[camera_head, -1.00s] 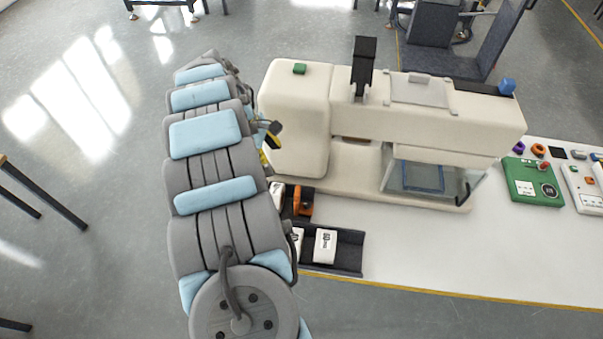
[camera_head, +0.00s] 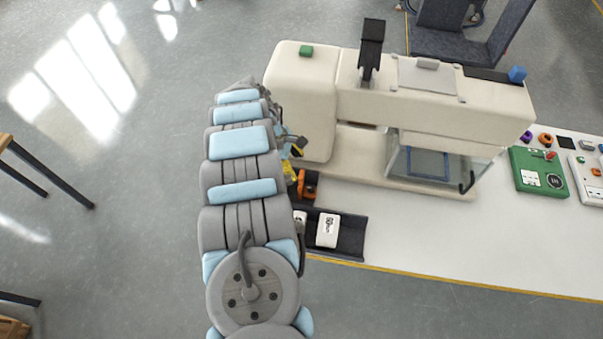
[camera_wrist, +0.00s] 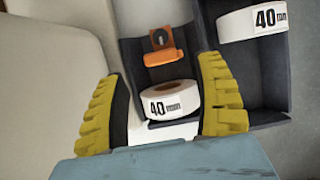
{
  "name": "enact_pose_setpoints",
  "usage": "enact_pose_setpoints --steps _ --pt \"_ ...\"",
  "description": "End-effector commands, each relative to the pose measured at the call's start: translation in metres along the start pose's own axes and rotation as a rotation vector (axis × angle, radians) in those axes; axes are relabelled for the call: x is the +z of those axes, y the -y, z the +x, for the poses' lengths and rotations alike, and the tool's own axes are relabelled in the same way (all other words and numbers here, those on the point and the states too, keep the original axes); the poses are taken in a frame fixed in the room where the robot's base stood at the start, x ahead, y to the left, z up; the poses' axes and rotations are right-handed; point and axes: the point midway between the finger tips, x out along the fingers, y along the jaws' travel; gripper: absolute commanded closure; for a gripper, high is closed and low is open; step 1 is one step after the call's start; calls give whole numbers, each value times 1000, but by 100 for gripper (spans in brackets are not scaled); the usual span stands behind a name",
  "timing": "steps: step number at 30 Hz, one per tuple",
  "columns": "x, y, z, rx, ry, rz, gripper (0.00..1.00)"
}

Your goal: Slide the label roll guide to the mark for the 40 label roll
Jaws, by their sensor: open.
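An orange piece (camera_head: 309,185), apparently the label roll guide, sits at the dark tray by the machine's front left. It also shows in the wrist view (camera_wrist: 165,57), with a dark round knob on its upright tab. A white label roll marked 40 mm (camera_wrist: 180,98) lies in front of it in that view. My gripper (camera_wrist: 162,70) is open, its two yellow fingers apart on either side of the roll, with the orange piece ahead between them. I cannot tell whether the fingers touch anything. In the head view my arm hides most of the gripper. No position marks are readable.
Another roll marked 40 mm (camera_wrist: 255,20) lies in the right compartment of the dark tray (camera_head: 350,240). The cream machine (camera_head: 300,85) stands close beside my gripper. A green control box (camera_head: 538,175) is at the right. The white table (camera_head: 430,230) is bare in front.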

Motion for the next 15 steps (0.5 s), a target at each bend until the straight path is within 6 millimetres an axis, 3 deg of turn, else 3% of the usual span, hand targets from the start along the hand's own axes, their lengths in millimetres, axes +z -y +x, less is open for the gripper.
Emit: enact_pose_setpoints --steps 7,15 --pt "0 1 30 -4 1 1 30" --pt "0 0 49 -1 0 2 30"
